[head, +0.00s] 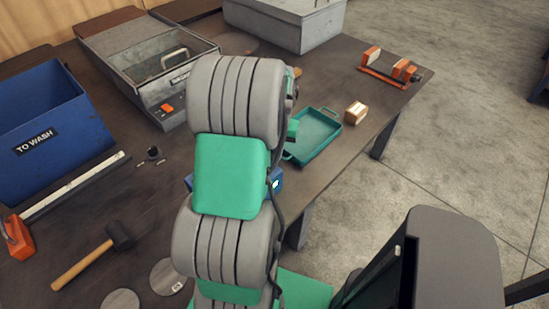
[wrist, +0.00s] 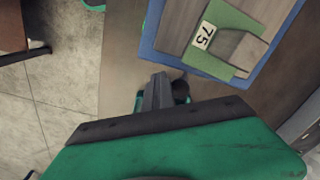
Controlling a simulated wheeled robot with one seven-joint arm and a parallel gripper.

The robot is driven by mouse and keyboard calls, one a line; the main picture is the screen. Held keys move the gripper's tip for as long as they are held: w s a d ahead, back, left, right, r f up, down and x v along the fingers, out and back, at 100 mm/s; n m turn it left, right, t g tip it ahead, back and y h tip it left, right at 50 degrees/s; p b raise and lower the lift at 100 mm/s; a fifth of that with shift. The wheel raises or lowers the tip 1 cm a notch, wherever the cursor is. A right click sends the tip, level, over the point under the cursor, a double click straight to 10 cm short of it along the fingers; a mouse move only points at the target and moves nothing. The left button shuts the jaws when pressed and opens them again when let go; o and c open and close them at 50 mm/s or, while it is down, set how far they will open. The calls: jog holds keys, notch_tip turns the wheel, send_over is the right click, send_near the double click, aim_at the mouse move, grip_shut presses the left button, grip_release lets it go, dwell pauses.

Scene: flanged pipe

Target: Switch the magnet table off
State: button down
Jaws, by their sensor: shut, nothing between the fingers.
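In the wrist view, a blue-edged block with a grey-brown top plate (wrist: 185,40), which looks like the magnet table, lies at the upper right. A green piece (wrist: 232,70) with a white label reading 75 sits on it, beside a grey block. My gripper (wrist: 160,78) is shut and empty, just off the table's near edge. A dark round knob (wrist: 181,91) shows right beside the fingertips; I cannot tell whether they touch. In the head view my arm hides most of this; only a small blue part (head: 277,181) shows beside it.
A teal tray (head: 315,137), a small wooden block (head: 355,113) and an orange clamp (head: 390,68) lie to the right on the bench. A lidded grey machine (head: 155,70), a blue TO WASH bin (head: 45,120) and a mallet (head: 95,255) are left.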

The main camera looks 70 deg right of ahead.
jog(key=shift+w+d, duration=1.4)
jog(key=shift+w, duration=1.8)
notch_tip(320, 180, up, 9)
jog(key=s+p, duration=0.2)
jog(key=p, duration=0.4)
jog(key=shift+a, duration=0.4)
